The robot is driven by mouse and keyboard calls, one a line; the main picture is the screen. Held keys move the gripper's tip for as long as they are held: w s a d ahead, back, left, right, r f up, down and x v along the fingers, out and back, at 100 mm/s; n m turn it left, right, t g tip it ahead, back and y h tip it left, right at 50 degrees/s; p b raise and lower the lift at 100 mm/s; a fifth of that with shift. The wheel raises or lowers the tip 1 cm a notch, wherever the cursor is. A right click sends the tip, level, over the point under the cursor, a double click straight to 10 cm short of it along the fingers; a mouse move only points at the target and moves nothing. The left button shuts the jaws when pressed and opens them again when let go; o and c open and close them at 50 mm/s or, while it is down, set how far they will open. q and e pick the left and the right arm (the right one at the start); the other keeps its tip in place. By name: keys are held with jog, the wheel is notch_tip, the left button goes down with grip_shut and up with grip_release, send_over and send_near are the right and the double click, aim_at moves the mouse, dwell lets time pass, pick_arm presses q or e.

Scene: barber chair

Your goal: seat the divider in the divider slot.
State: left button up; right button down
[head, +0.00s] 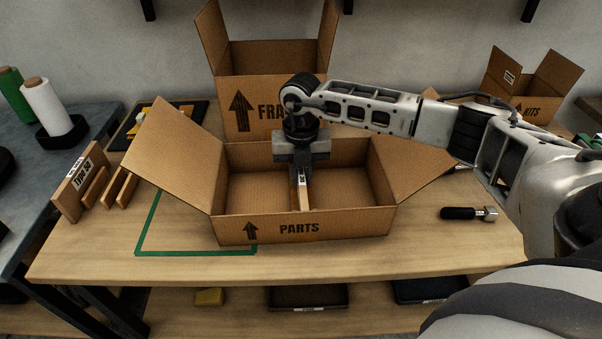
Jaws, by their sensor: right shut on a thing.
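My right gripper (300,163) points down over the open cardboard box marked PARTS (345,225). It is shut on the divider (304,198), a thin brown panel with a small white label, seen nearly edge-on. The divider hangs upright inside the box near its middle, its lower end behind or close to the front wall. I cannot tell whether it touches the box floor or sits in the divider slot; the slot cannot be made out. My left gripper is not in view.
A wooden rack marked TYPE 50 (76,186) stands to the left. A taller open box (268,88) is behind. A black-handled tool (468,213) lies to the right. Green tape (195,252) marks the table near the front left. The box's side flaps are spread outward.

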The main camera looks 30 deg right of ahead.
jog(key=shift+f, duration=0.15)
jog(key=shift+f, duration=0.15)
jog(key=c, duration=1.4)
grip_release()
jog(key=shift+r, duration=0.35)
notch_tip(320, 180, up, 12)
jog(key=shift+f, duration=0.15)
